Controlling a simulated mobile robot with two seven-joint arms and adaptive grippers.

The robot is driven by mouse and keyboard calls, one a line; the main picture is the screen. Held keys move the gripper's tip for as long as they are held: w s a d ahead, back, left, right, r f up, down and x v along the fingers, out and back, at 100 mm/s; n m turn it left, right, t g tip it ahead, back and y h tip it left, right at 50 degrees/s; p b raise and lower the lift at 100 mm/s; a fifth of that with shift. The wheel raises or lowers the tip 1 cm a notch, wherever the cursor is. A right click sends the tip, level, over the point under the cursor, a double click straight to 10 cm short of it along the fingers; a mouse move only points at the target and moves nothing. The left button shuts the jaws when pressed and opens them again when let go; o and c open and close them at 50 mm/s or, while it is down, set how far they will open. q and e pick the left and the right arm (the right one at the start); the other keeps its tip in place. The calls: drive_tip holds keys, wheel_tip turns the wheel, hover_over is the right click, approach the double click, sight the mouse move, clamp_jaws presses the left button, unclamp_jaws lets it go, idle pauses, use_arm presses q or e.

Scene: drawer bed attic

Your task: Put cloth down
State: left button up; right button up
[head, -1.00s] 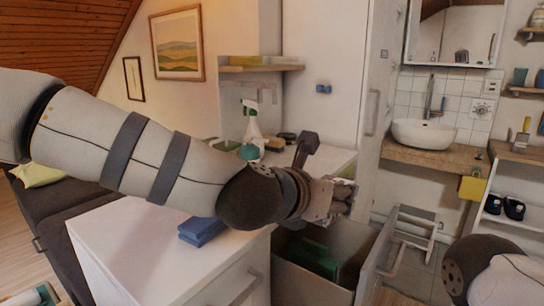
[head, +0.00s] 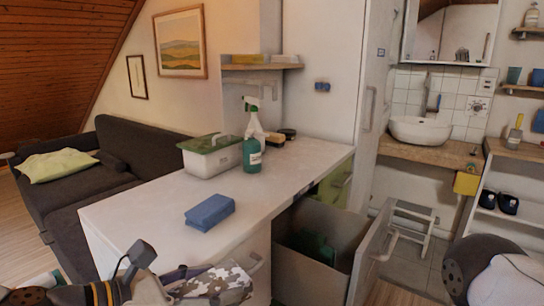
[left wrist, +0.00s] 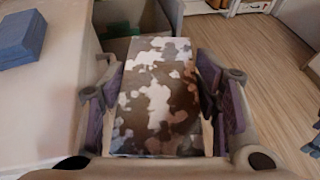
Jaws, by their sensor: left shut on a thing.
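A folded camouflage-patterned cloth (head: 222,282) shows at the bottom of the head view, in front of the white cabinet. My left gripper (head: 190,280) is shut on it. In the left wrist view the cloth (left wrist: 156,95) sits between the two fingers of my left gripper (left wrist: 160,112), with brown, grey and white patches. A blue folded cloth or sponge (head: 209,213) lies on the white cabinet top (head: 150,213). My right gripper is out of view; only part of my right arm shows at the lower right.
An open drawer (head: 318,243) stands out of the cabinet with something green inside. A lidded box (head: 212,158), a spray bottle (head: 251,150) and brushes stand at the back of the top. The top's front right is clear. A dark sofa (head: 105,185) is at left.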

use_arm(q)
drive_tip(key=s+a+f+m+g+h, duration=0.1)
drive_tip(key=s+a+f, duration=0.3)
drive_tip(key=a, duration=0.4)
drive_tip(key=shift+s+f, duration=0.25)
drive_tip(key=shift+s, duration=0.2)
drive_tip(key=shift+w+a, duration=0.1)
